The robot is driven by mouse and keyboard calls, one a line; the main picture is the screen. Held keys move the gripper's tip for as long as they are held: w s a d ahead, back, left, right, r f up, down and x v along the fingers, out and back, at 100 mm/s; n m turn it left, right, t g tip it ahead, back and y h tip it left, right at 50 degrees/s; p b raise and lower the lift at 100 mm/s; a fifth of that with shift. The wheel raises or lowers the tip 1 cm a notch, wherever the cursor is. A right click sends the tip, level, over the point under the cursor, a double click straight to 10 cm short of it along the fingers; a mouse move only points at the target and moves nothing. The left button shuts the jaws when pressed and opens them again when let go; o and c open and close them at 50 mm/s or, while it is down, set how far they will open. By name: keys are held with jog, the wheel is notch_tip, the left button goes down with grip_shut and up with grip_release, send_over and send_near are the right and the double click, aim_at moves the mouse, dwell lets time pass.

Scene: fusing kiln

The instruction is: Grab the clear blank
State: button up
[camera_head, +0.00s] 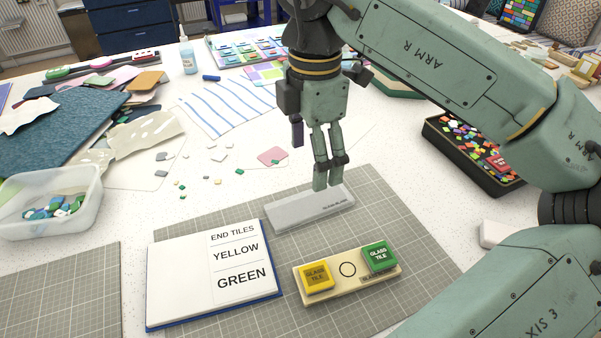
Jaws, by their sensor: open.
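The clear blank (292,213) is a pale, translucent grey bar lying flat on the grey gridded mat, with small lettering near its right end. My gripper (327,184) points down over the right half of the blank, its fingers a short way apart with nothing visible between them. The fingertips overlap the blank's far edge in the picture. I cannot tell whether they touch it or hover just above.
In front of the blank, a cream holder (347,284) carries a yellow glass tile (317,277) and a green glass tile (380,256). An open notebook (190,277) reading "END TILES YELLOW GREEN" lies to the left. A black tray of colored pieces (450,160) stands right.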

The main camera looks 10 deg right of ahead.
jog(key=b, duration=0.3)
send_over(310, 203)
notch_tip(310, 203, down, 6)
jog(key=shift+a+r, duration=0.1)
jog(key=shift+r, duration=0.15)
notch_tip(310, 203, down, 5)
jog(key=b, duration=0.2)
jog(key=shift+f+b, duration=0.15)
jog(key=shift+b, duration=0.15)
jog(key=shift+c, duration=0.5)
jog(key=c, duration=1.5)
